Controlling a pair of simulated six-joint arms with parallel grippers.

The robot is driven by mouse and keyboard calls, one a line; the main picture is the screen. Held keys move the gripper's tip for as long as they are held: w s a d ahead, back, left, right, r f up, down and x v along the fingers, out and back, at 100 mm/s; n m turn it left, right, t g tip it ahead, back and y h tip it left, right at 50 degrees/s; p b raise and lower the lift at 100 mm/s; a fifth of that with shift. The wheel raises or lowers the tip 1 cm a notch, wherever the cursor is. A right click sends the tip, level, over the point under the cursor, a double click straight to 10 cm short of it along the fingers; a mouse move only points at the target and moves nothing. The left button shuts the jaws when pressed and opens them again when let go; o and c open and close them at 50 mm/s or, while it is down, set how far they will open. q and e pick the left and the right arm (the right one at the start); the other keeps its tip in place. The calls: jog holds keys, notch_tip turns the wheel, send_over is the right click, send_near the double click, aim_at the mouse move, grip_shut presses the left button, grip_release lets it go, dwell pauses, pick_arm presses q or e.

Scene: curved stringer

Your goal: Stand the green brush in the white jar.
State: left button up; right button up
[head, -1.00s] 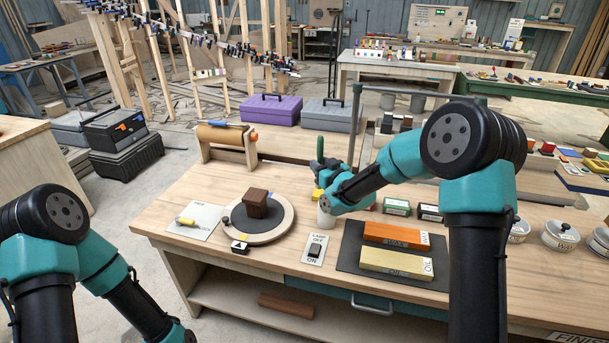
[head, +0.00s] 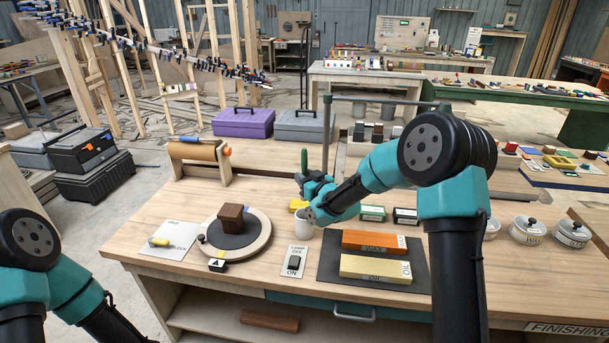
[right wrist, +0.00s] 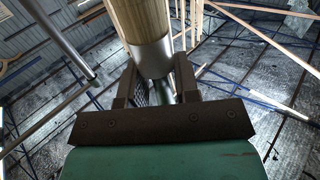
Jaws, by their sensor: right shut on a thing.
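The green brush (head: 304,160) is upright, its green part rising above my right gripper (head: 301,183). My right gripper is shut on it. In the right wrist view, a pale wood-coloured cylinder with a silver band (right wrist: 152,55) stands between the two fingers (right wrist: 157,88). The white jar (head: 303,232) stands on the bench just below my right gripper, its upper part partly covered by the gripper and wrist. I cannot tell whether the brush's lower end is inside the jar. My left arm is at the lower left; its gripper is out of view.
A switch plate (head: 293,262) lies in front of the jar. Orange (head: 374,242) and yellow (head: 375,268) stones lie on a dark mat to the right. A turntable (head: 262,243) with a brown block is left.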

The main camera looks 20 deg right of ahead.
notch_tip(320, 180, down, 12)
dwell(1.6)
jog(key=o, duration=1)
jog(key=shift+v, duration=3.75)
jog(key=shift+s, duration=0.1)
